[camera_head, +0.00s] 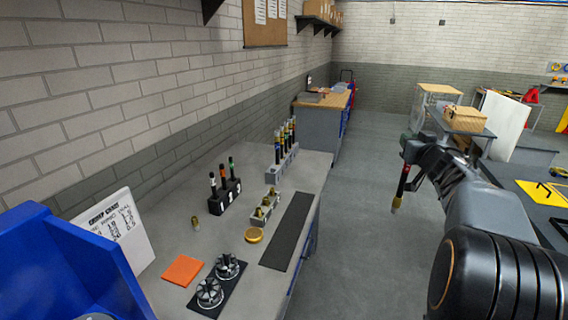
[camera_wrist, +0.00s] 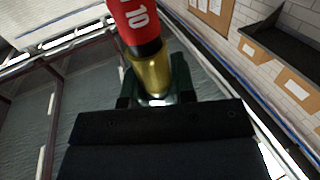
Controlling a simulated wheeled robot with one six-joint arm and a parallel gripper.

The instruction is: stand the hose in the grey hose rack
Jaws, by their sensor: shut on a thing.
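My gripper (camera_head: 410,158) is shut on a hose (camera_head: 403,184) and holds it in the air over the floor, right of the bench. The hose hangs nearly upright, slightly tilted, with a brass end at the bottom. The grey hose rack (camera_head: 283,164) stands at the bench's far part, well left of my gripper. Several hoses stand in it; free places are too small to make out.
The grey bench (camera_head: 182,231) holds a black rack (camera_head: 225,196) with several dark pieces, a block with brass fittings (camera_head: 266,207), a black mat (camera_head: 289,231), an orange square (camera_head: 183,270) and a blue bin (camera_head: 60,262). Open floor lies between bench and gripper.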

